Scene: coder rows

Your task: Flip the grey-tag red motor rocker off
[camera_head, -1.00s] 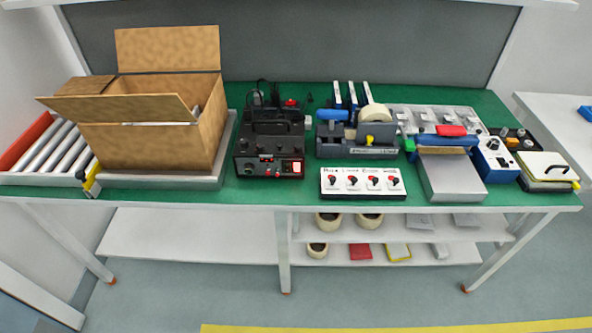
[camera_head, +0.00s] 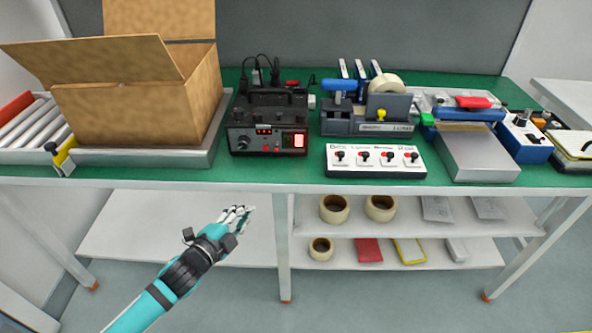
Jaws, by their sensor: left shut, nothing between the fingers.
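A black machine (camera_head: 268,122) stands on the green bench top, left of the middle. A lit red rocker (camera_head: 300,142) sits at the right end of its front panel, and small red indicators (camera_head: 263,131) and a dark knob (camera_head: 243,142) are to the left. A grey tag cannot be made out, nor the rocker's tilt. To the right, a white switch box (camera_head: 374,161) carries a row of several red-and-black switches; its labels are too small to read. My left gripper (camera_head: 247,219) is shut and empty, in front of and below the bench edge, apart from the machine. My right gripper is out of view.
An open cardboard box (camera_head: 122,105) stands on a grey platform (camera_head: 128,158) at the left. A tape dispenser (camera_head: 366,122) stands behind the switch box. A silver plate (camera_head: 474,157) is to the right. The bench's front edge (camera_head: 270,187) lies between my gripper and the machine.

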